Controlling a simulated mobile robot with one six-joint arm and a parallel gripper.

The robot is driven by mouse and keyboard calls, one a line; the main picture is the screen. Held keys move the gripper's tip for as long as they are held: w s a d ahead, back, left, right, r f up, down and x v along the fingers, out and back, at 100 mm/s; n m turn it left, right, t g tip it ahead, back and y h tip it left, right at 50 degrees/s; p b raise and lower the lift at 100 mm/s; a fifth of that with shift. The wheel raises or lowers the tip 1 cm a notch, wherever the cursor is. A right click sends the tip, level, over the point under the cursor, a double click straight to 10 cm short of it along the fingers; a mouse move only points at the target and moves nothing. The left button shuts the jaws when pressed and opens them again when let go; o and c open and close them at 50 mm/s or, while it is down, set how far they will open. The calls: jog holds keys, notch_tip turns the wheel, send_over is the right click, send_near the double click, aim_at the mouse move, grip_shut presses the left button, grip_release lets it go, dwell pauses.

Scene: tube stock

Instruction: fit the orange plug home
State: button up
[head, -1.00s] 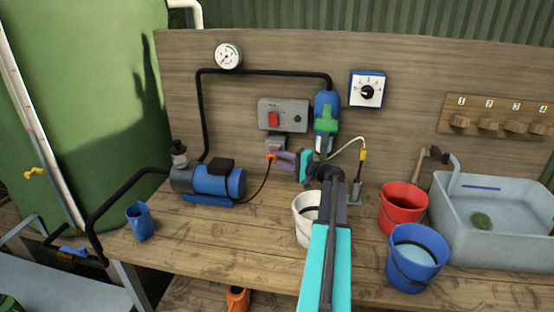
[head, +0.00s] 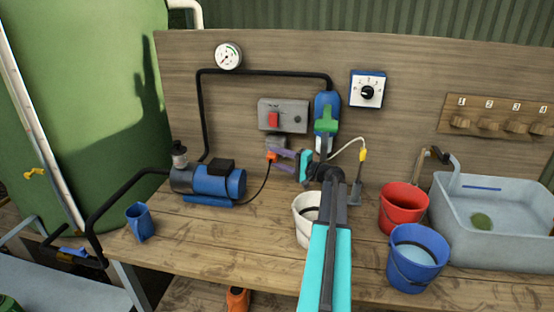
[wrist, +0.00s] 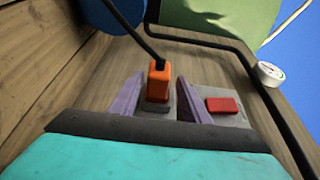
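The orange plug (head: 270,156) is at the small grey socket (head: 276,142) below the switch box, its black cord hanging down towards the pump. In the wrist view the plug (wrist: 158,80) stands against a dark socket face (wrist: 156,107). I cannot tell whether it is fully seated. My gripper (head: 277,158) is open, its purple fingers on either side of the plug. In the wrist view my gripper (wrist: 160,78) shows gaps between both fingers and the plug.
The grey box with a red switch (head: 283,116) is just above. A blue pump (head: 218,180) stands to the left. A black pipe (head: 203,115) runs up the board.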

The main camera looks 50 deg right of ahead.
jog(key=shift+s, duration=0.15)
jog(key=s+d+b, duration=0.2)
jog(key=s+b, duration=0.1)
jog(key=s, duration=1)
jog(key=shift+s, duration=0.2)
jog(key=shift+d, duration=0.15)
dwell(0.9)
